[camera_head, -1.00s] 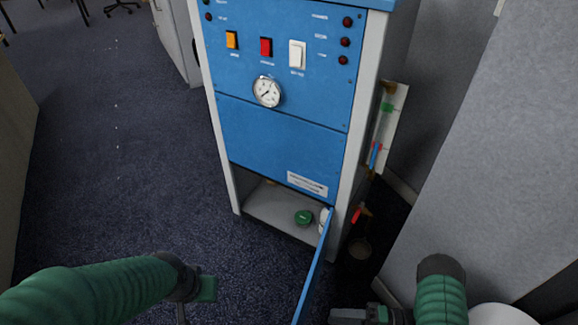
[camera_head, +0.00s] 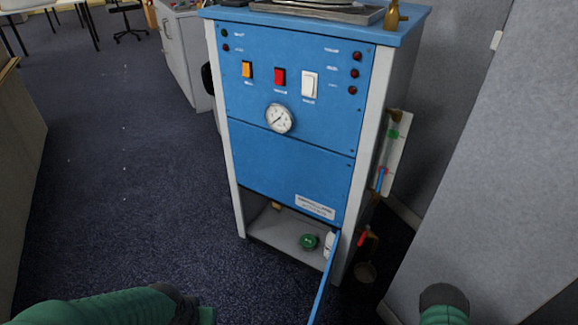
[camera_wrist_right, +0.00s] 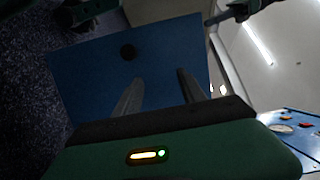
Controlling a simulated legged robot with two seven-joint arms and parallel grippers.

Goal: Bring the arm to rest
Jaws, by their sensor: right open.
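My right gripper (camera_wrist_right: 160,78) shows in the right wrist view with its two fingers apart and nothing between them. In the head view only my green right forearm shows at the bottom right, and the gripper is out of the picture. My left arm comes in at the bottom left of the head view; only a little of the left gripper (camera_head: 207,315) shows at the bottom edge, and its fingers are cut off.
A blue-fronted cabinet (camera_head: 285,160) with switches and a gauge (camera_head: 279,118) stands ahead. Its lower blue door (camera_head: 326,280) is swung open toward me. A green round object (camera_head: 309,242) lies inside. A grey partition (camera_head: 490,190) is at right; carpet is clear at left.

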